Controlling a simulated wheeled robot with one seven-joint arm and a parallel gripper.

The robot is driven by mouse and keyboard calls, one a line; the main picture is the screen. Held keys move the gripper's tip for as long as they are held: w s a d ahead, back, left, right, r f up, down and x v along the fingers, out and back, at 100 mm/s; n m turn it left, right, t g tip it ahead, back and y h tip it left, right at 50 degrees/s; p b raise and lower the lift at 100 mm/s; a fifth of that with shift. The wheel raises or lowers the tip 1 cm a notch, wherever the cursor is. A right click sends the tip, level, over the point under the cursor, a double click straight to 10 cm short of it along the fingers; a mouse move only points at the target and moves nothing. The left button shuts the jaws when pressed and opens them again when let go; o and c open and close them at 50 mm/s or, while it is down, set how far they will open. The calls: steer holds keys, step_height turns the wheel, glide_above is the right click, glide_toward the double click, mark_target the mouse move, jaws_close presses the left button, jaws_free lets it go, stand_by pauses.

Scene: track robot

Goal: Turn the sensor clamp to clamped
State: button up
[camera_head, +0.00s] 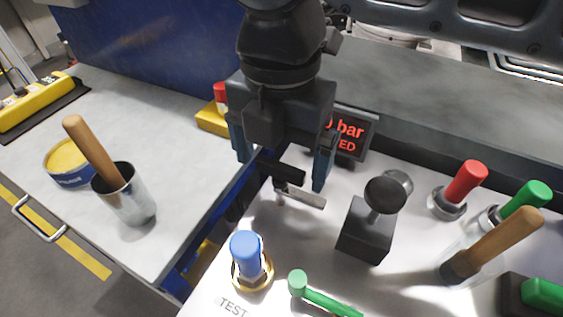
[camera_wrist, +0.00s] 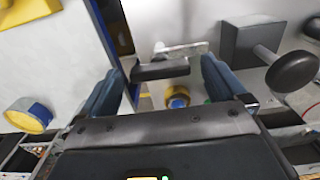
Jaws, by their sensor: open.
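A small lever with a black handle (camera_head: 283,171) and a flat metal bar (camera_head: 305,197) stands on the pale panel; I take it to be the sensor clamp. My gripper (camera_head: 281,173) is over it, pointing down, with its blue fingers open on either side. In the wrist view the black handle (camera_wrist: 160,70) lies crosswise between the open fingertips (camera_wrist: 163,66), with the metal bar (camera_wrist: 182,48) just beyond. I see a gap to both fingers; contact cannot be told. A display (camera_head: 350,130) behind is partly hidden by my gripper; "bar" and "ED" show in red.
A black block with a round knob (camera_head: 366,232) stands close right of the gripper. A blue-capped fitting (camera_head: 247,262) and a green lever (camera_head: 325,302) are in front. Red (camera_head: 465,182) and green (camera_head: 525,200) handles stand right. A metal cup (camera_head: 130,205) is on the left table.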

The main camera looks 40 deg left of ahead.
steer(key=shift+f, duration=0.85)
steer(key=shift+c, duration=0.4)
steer(key=c, duration=1)
